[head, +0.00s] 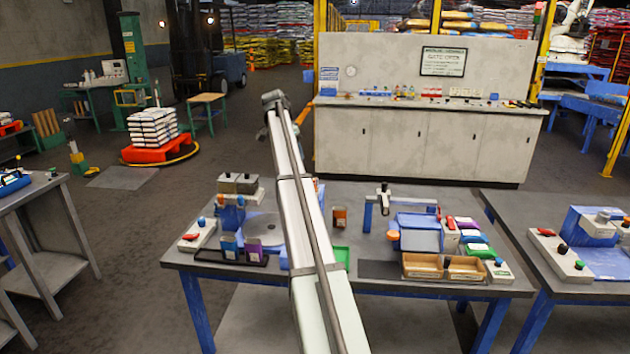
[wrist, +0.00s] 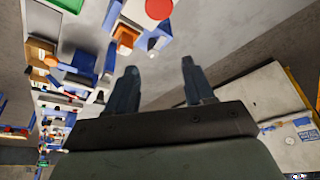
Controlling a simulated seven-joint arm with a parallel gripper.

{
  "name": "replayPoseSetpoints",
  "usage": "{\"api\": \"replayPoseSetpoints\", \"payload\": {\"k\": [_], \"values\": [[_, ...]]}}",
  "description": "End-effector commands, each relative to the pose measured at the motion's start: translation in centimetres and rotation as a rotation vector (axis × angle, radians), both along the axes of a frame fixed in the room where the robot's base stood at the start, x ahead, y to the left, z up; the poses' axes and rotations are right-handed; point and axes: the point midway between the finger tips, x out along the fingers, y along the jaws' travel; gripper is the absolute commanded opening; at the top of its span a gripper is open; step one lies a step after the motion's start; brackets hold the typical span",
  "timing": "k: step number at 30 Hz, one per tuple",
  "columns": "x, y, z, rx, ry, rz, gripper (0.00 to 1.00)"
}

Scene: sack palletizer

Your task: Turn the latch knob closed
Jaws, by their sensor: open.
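My gripper (wrist: 160,66) shows in the wrist view, its two dark fingers wide apart with nothing between them. I cannot make it out in the head view, where my arm crosses the middle of the picture. I cannot tell for certain which part is the latch knob. A small orange-red part (head: 393,235) sits at the left side of a blue box with a pale panel (head: 420,241) on the middle table. In the wrist view a red disc (wrist: 158,8) and an orange block (wrist: 127,37) lie beyond the fingertips, apart from them.
A pale console (head: 420,140) stands behind. Another table with a blue machine (head: 590,222) is at right.

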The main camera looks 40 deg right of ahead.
Motion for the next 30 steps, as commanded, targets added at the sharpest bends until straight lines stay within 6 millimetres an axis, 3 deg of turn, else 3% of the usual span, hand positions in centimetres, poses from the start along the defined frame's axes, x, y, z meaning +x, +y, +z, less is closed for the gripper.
{"api": "replayPoseSetpoints", "payload": {"k": [3, 11, 30], "values": [[-1.0, -2.5, 0.0, -0.018, 0.0, -0.069, 0.53], [-1.5, -3.9, -1.5, -0.024, 0.0, -0.095, 0.53], [-1.5, -7.8, -11.0, -0.024, -0.001, -0.092, 0.53]]}}
